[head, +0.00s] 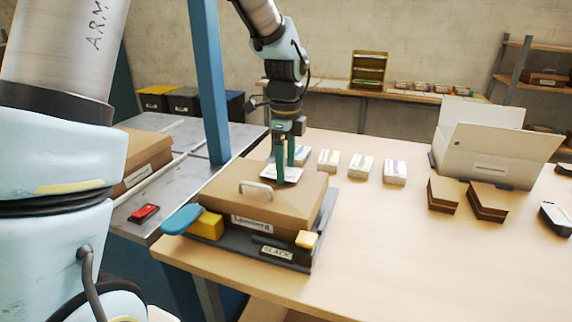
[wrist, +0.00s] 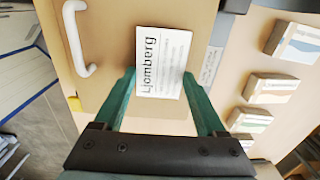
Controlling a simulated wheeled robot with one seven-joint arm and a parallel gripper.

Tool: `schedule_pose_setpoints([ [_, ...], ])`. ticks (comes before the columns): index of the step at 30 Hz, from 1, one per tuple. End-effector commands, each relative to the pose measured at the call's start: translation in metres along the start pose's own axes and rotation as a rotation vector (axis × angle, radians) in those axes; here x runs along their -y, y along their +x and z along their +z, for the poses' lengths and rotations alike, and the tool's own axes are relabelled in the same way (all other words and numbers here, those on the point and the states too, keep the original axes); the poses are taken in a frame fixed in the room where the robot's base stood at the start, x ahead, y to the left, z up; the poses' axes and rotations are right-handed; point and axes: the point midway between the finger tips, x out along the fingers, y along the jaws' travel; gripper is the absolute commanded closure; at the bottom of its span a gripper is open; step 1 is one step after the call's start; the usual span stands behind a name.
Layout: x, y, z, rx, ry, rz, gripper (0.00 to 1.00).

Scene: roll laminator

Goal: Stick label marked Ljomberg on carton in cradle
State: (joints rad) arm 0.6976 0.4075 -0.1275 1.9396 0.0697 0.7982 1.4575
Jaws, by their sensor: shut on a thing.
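The brown carton (head: 222,192) sits in the dark cradle (head: 232,243) at the table's left end, with a white handle on its top. The cradle has yellow blocks and a blue lever. My gripper (head: 284,178) is over the right back part of the carton's top, fingers pointing down. It is shut on the white label (wrist: 163,62), which reads Ljomberg in the wrist view. The label (head: 274,175) also shows in the head view, lying flat near the top surface. I cannot tell whether it touches the carton. A plate on the carton's front carries small print.
Several small label stacks (head: 361,165) stand in a row right of the carton. An open white box (head: 485,150) and brown blocks (head: 474,200) are farther right. A blue post (head: 210,85) rises behind left. The front right tabletop is clear.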

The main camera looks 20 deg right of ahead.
Motion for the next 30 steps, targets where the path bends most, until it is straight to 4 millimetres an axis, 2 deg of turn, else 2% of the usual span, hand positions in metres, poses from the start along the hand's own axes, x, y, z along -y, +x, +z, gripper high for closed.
schedule_pose_setpoints([
  [11,0.0001,0.0000,0.0002,0.000,0.000,0.000,0.78],
  [12,0.0001,0.0000,0.0002,0.000,0.000,0.000,0.22],
  [18,0.0001,0.0000,0.0001,0.000,0.000,0.000,0.00],
  [30,0.0001,-0.0012,0.0001,0.000,0.000,0.000,0.00],
])
